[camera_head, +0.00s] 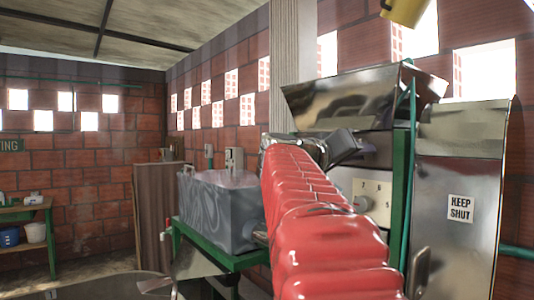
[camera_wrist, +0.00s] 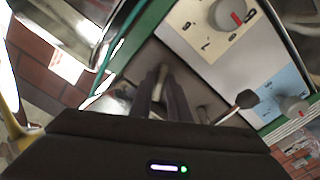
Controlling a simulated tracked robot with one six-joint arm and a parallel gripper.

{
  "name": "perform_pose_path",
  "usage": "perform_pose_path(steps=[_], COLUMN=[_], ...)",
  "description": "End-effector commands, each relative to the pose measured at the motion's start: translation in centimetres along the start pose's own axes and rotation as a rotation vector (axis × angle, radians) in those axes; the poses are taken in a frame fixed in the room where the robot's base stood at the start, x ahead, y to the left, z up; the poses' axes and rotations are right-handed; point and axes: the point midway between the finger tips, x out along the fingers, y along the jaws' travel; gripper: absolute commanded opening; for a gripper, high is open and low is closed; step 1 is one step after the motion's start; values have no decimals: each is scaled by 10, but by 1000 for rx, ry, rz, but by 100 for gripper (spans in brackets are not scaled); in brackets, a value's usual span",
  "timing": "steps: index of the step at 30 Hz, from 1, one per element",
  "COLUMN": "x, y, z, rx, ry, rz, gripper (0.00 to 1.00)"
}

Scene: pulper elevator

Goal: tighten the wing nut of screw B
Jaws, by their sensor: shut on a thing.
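In the wrist view, my gripper (camera_wrist: 164,92) has its two dark fingers close together, shut on a small pale piece that looks like the wing nut (camera_wrist: 161,74). The fingers hide most of it, so its wings and screw cannot be made out. No letter B is readable near it. It sits in front of a dull metal face beside the green frame. In the head view, my red-sleeved arm reaches toward the machine and the jaws are not clearly visible.
A dial with a red mark (camera_wrist: 230,14) and a lever with a black knob (camera_wrist: 247,98) are close to the right of my fingers. A knob on a blue plate (camera_wrist: 294,106) is farther right. A grey tank (camera_head: 215,205) stands left of my arm; a "KEEP SHUT" panel (camera_head: 460,170) stands right.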

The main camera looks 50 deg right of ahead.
Motion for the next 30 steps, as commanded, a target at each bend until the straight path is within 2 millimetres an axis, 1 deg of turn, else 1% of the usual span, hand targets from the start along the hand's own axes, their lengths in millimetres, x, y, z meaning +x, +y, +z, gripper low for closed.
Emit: perform_pose_path(steps=[1,9,15,21,30], x=[1,2,2,2,2], y=[-5,-6,-7,-8,-8], z=[2,2,2,2,2], rx=[38,288,438,532,575], ry=[-2,-4,-5,-6,-6], rz=[-6,-5,-5,-5,-5], gripper=[0,0,0,0,0])
